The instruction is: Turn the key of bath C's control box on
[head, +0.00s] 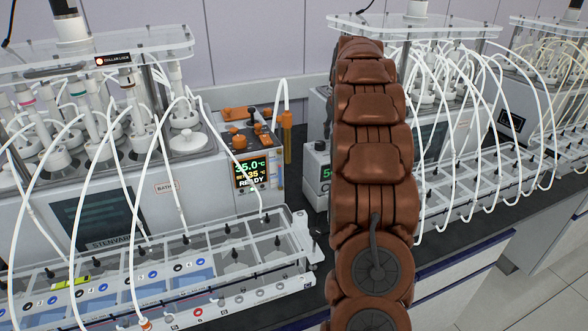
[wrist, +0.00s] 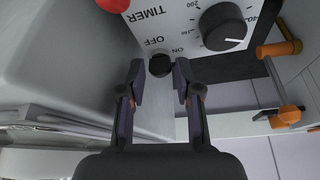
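The wrist view shows the face of a control box (wrist: 185,40), upside down, with a TIMER dial (wrist: 222,27) and OFF and ON marks. A dark round key switch (wrist: 160,64) sits beside these marks. My gripper (wrist: 160,76) is open, and its two fingertips stand on either side of the switch with a gap to each. Which way the key points is too dark to tell.
A red button (wrist: 113,4) and an orange-handled valve (wrist: 287,117) flank the box face. In the head view, a bath (head: 200,165) with a READY display stands left, and tube-covered baths (head: 470,150) stand right. Racks of clear trays (head: 285,245) line the dark bench.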

